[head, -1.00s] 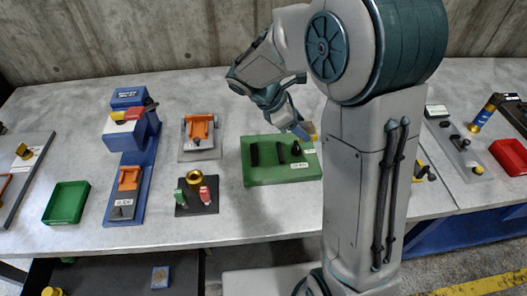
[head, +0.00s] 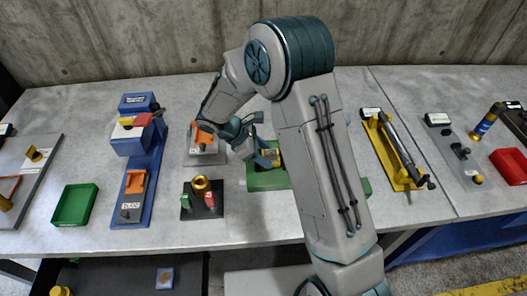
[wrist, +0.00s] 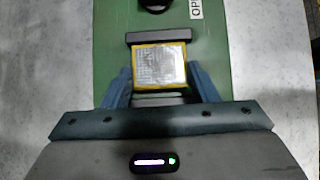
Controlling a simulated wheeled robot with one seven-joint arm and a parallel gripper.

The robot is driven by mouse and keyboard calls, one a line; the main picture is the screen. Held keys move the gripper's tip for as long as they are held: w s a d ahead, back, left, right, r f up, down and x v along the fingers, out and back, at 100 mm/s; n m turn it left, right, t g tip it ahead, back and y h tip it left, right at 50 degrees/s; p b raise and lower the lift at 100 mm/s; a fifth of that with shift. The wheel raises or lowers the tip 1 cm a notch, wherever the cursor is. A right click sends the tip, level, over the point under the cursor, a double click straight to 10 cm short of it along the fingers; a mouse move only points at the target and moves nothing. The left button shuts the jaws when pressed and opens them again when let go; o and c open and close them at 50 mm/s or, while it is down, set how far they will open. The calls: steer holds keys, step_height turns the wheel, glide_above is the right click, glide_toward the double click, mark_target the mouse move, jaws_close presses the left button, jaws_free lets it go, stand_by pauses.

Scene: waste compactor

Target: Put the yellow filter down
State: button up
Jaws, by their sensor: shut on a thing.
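The yellow filter (wrist: 160,67) is a small square with a yellow frame and a pale grey mesh face. My gripper (wrist: 161,82) is shut on it, with one blue finger at each side. In the head view the filter (head: 274,154) shows as a bit of yellow at my gripper (head: 268,156), over the green block (head: 266,182). In the wrist view a dark bar (wrist: 158,38) of the green block lies just beyond the filter, and another shows nearer my palm. I cannot tell whether the filter touches the block. My arm hides the block's right part.
An orange-topped fixture (head: 204,140) stands left of my gripper, with a dark base with a brass ring (head: 201,184) in front. A blue press-like unit (head: 138,160) and a green tray (head: 75,204) are farther left. A yellow fixture (head: 392,150) lies to the right.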

steer(key=shift+f, duration=0.25)
steer(key=o, duration=1.5)
steer(key=shift+r, duration=0.15)
steer(key=shift+a+r, duration=0.1)
steer(key=shift+r, duration=0.1)
steer(key=b+v, duration=0.1)
steer(key=v, duration=1.1)
steer(key=s+d+r+m+y, duration=0.4)
steer(key=s+d+r+m, duration=0.4)
steer(key=d, duration=0.4)
steer(key=s+d+m+t+y, duration=0.1)
steer(key=s+d+m, duration=0.1)
steer(key=s+m, duration=0.1)
steer(key=s+d+m+t+y, duration=0.1)
steer(key=s+m, duration=0.2)
steer(key=s, duration=0.2)
steer(key=s+d+m+t+y, duration=0.1)
steer(key=s+d+m, duration=0.1)
steer(key=s+m, duration=0.2)
steer(key=shift+s+d+y, duration=0.1)
steer(key=shift+d+y, duration=0.2)
steer(key=shift+y, duration=0.1)
